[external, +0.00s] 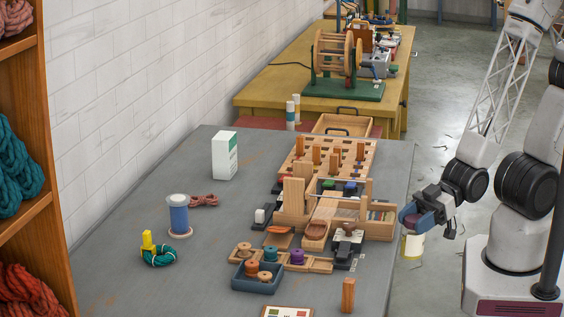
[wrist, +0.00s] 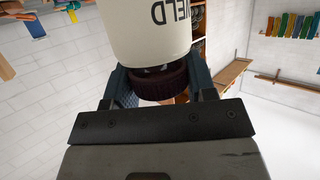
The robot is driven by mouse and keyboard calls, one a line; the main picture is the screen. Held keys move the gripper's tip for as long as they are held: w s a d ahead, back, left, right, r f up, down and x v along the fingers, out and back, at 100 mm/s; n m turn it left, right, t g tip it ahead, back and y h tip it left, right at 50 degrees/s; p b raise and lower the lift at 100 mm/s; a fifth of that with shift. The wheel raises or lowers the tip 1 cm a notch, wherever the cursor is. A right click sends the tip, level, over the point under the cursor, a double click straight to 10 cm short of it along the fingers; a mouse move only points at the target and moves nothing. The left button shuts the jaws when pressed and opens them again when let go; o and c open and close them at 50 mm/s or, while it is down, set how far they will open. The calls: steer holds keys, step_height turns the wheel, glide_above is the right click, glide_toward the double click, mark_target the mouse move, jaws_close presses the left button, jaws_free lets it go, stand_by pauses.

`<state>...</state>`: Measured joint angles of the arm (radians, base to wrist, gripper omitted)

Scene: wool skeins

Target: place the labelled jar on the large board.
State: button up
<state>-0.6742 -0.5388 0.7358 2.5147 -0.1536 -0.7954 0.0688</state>
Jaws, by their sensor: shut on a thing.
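A cream labelled jar (external: 412,246) hangs from my gripper (external: 413,221) just beyond the table's right edge. It looks upright in the external view, with a yellow band near its bottom. In the wrist view the jar (wrist: 145,30) shows part of its dark lettering upside down. Its dark ridged lid (wrist: 163,84) lies between the two fingers of my gripper (wrist: 160,82), which is shut on it. A large wooden board (external: 285,172) with slots and upright pegs lies toward the back right of the grey table. My gripper is to its right and nearer the camera.
Wooden blocks and trays (external: 293,207) crowd the table's right side. A blue tray (external: 256,284) of spools stands in front. A white box (external: 224,155), a blue spool (external: 179,214) and green yarn (external: 159,256) stand left. The table's left and front-left areas are mostly clear.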

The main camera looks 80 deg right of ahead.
steer(key=w+a+r+n+g+y, duration=0.1)
steer(key=w+a+r+n+g, duration=0.1)
steer(key=w+a, duration=1)
steer(key=w+a+r+n+g+y, duration=0.2)
steer(key=w+a+r, duration=0.1)
steer(key=w+a, duration=0.9)
steer(key=shift+a+r+n+g, duration=0.3)
steer(key=shift+a+r, duration=0.1)
steer(key=shift+a, duration=0.55)
step_height(320, 180, down, 6)
steer(key=shift+f, duration=0.15)
steer(key=shift+f, duration=1.85)
steer(key=shift+f, duration=0.15)
steer(key=o, duration=1)
steer(key=shift+o, duration=0.2)
